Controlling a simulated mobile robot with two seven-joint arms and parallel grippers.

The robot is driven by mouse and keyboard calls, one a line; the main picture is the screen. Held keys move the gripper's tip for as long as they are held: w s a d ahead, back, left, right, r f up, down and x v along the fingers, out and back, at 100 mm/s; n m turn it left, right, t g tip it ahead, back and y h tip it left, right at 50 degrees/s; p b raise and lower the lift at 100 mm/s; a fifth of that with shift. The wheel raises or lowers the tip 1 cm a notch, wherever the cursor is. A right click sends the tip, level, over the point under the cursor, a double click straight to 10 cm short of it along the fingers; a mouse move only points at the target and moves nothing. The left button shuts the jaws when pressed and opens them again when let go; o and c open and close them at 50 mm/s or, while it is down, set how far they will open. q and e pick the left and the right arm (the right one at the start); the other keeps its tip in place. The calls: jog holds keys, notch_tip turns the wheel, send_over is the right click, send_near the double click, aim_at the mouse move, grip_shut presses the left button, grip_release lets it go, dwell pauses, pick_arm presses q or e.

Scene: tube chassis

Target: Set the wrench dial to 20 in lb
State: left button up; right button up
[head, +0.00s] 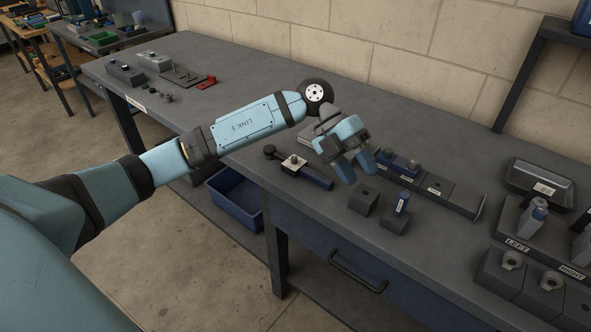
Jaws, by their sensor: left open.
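What looks like the wrench (318,179) lies on the grey workbench, with a dark round end at its left and a dark blue grip at its right. A pale square plate with a small knob, probably the dial (293,162), sits near its middle. Its markings are too small to read. My left gripper (356,170) is above the bench, to the right of the wrench and apart from it. Its two blue fingers are open and point down, with nothing visible between them. My right gripper is out of view.
The bench front left of the blocks is fairly clear.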

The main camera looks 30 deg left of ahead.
pick_arm(q)
jog(key=w+a+n+t+y+b, duration=0.1)
jog(key=w+a+y+b, duration=0.3)
jog(key=a, duration=0.5)
notch_tip(320, 180, up, 5)
jog(key=n+t+y, duration=0.1)
jog(key=n+y, duration=0.2)
jog(key=y, duration=0.3)
send_over(294, 157)
notch_tip(294, 157, down, 14)
jog(key=b, duration=0.2)
jog(key=shift+r+b, duration=0.2)
jog(key=shift+b, duration=0.2)
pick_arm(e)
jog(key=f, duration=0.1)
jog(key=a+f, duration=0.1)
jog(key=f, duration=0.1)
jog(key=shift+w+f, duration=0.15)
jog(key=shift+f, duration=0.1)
pick_arm(q)
grip_shut()
